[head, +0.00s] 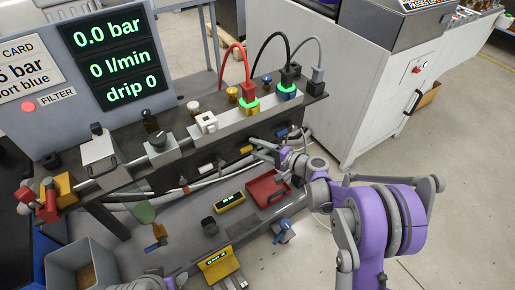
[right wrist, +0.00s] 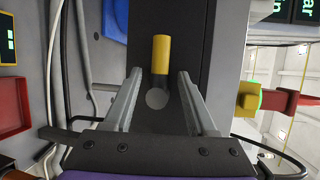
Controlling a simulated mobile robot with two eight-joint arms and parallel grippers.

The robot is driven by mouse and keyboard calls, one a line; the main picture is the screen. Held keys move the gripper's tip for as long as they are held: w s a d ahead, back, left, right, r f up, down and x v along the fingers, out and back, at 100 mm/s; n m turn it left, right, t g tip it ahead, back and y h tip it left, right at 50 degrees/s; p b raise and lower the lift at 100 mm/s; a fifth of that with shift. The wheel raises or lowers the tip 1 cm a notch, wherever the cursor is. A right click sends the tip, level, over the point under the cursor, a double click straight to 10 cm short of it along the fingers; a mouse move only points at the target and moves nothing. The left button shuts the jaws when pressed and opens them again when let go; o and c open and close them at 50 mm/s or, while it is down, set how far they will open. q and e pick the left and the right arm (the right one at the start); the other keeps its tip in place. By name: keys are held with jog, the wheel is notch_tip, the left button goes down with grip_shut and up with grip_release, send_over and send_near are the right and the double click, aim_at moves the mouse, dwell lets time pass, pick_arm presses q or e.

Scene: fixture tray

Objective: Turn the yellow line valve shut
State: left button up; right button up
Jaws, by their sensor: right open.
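The yellow line valve shows as a short yellow handle (head: 246,149) on the dark front face of the bench. In the right wrist view the yellow handle (right wrist: 161,54) runs from a grey round pivot (right wrist: 157,98) toward the top of the picture. My right gripper (head: 259,148) is close to the valve, just right of the handle in the head view. Its jaws (right wrist: 158,76) are open, one finger on each side of the pivot and lower handle, with gaps visible on both sides.
A blue handle (head: 282,132) sits right of the valve on the same face. Above, a red plug (head: 248,91) and a black plug (head: 287,76) stand in green-ringed ports. Below lie a red case (head: 267,189) and a yellow meter (head: 230,201). Pale hoses run beneath.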

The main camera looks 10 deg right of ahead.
pick_arm(q)
jog(key=shift+r+p, duration=0.55)
jog(key=shift+r, duration=0.1)
pick_arm(e)
jog(key=v, duration=1)
jog(key=shift+s+d, duration=0.25)
jog(key=shift+d, duration=0.05)
jog(key=shift+r, duration=0.15)
